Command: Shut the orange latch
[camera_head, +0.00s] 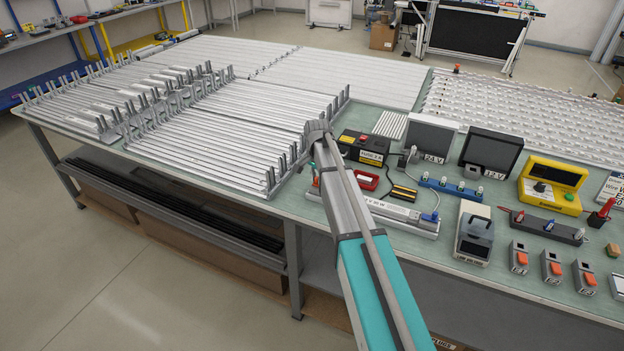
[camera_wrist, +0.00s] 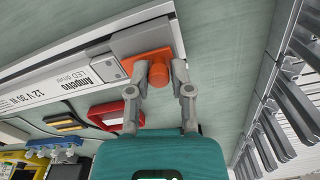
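The orange latch (camera_wrist: 150,62) shows in the wrist view as an orange plate with a rounded knob, at the end of a grey and white LED driver (camera_wrist: 72,80). My gripper (camera_wrist: 160,76) has its two grey fingers apart, one on each side of the orange knob. I cannot tell whether either finger touches it. In the head view the driver (camera_head: 400,212) lies along the bench's front area, partly behind my arm.
A red-framed part (camera_wrist: 122,112) lies close to the driver; it also shows in the head view (camera_head: 366,180). Racks of aluminium profiles (camera_head: 240,125) stand on the bench to the left, with upright posts near my gripper. Power supplies (camera_head: 474,232) and switches stand to the right.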

